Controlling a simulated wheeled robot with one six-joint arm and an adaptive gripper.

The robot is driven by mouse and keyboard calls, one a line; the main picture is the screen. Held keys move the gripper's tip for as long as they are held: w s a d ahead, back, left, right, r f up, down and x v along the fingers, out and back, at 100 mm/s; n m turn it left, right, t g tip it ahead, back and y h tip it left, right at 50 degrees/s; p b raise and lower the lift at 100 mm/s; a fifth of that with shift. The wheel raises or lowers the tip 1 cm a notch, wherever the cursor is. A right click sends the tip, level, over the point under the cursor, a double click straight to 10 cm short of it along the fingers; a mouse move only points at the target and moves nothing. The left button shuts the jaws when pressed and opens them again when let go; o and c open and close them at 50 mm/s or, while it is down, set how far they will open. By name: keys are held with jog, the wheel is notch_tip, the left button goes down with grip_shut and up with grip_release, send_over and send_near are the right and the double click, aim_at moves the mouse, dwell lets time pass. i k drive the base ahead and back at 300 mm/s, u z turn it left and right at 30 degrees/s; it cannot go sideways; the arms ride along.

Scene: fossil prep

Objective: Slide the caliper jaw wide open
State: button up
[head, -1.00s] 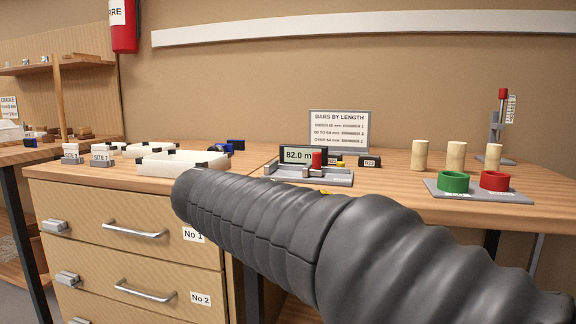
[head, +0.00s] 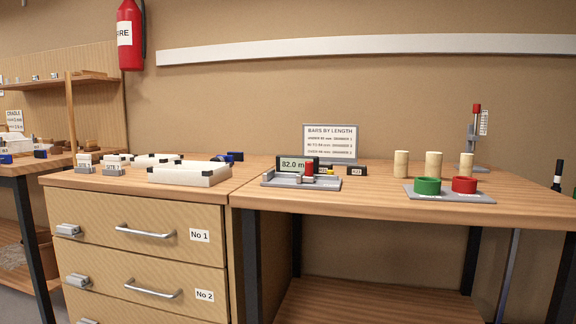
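The caliper (head: 301,182) is a grey flat fixture on the bench top in the head view, near the bench's left front part. Its display (head: 293,164) reads 82.0 m, with the end of the text cut off by a red knob (head: 309,168). The red knob stands in front of the display's right end. Small light grey blocks sit low on the fixture beside the knob; how far the jaw is open is too small to tell. My gripper is out of view.
A white tray (head: 187,180) lies left of the caliper above drawers. A sign (head: 330,130) stands behind the caliper. Tan cylinders (head: 433,162) and a grey plate with green (head: 428,187) and red (head: 464,185) rings stand right. Clear bench lies between caliper and rings.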

aim_at(307, 175)
jog(key=u, duration=1.4)
jog(key=i, duration=0.65)
jog(key=z, duration=2.2)
